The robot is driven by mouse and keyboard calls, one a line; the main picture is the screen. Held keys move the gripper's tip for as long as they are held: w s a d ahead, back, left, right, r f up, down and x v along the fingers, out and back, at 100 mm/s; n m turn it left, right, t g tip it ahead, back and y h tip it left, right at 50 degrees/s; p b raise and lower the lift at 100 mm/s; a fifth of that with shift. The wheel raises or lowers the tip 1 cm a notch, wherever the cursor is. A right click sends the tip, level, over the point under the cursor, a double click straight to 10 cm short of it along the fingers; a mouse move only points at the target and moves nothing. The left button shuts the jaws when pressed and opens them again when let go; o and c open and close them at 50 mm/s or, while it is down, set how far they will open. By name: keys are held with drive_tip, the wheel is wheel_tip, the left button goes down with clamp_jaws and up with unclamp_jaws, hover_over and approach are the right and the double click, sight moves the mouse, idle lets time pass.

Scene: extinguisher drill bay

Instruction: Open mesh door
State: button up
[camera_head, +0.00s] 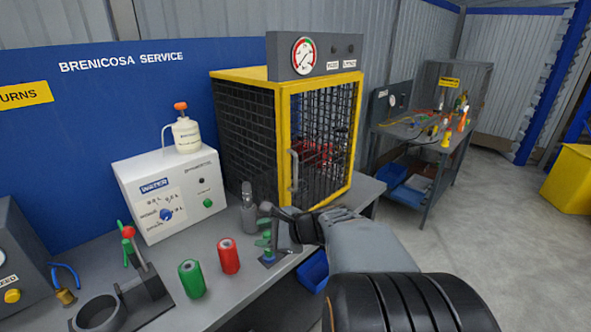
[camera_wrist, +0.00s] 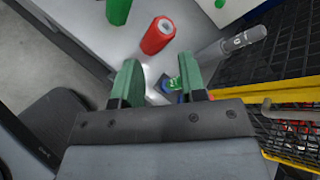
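The mesh door (camera_head: 325,130) is the yellow-framed black mesh front of a cage on the bench. It looks shut. A grey vertical bar handle (camera_head: 294,171) is on its left side. In the wrist view, the yellow frame (camera_wrist: 290,95) and mesh lie at the right edge. My gripper (camera_wrist: 159,82) has two green fingers spread apart with nothing held between them. In the head view my arm reaches in from the lower right, and its end is low in front of the cage, below the handle and apart from it. The fingertips are hard to make out there.
A red cylinder (camera_head: 228,256), a green cylinder (camera_head: 191,278) and a grey bottle-like object (camera_head: 248,208) stand on the bench near my gripper. A small green-and-blue fixture (camera_head: 268,254) is close by. A white water unit (camera_head: 168,190) stands left.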

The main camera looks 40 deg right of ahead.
drive_tip(key=w+d+r+m+t+h, duration=0.25)
drive_tip(key=d+m+t, duration=0.25)
drive_tip(key=d+m, duration=0.3)
drive_tip(key=m+t+h, duration=0.3)
drive_tip(key=m+h, duration=0.2)
drive_tip(key=m, duration=0.1)
approach(297, 171)
drive_tip(key=w+p, duration=0.1)
drive_tip(key=w, duration=0.3)
drive_tip(key=w+p, duration=0.2)
drive_tip(key=w, duration=0.3)
drive_tip(key=shift+w+d+r, duration=0.15)
drive_tip(key=shift+d+r, duration=0.05)
drive_tip(key=shift+w, duration=0.65)
drive_tip(key=shift+c, duration=0.4)
clamp_jaws()
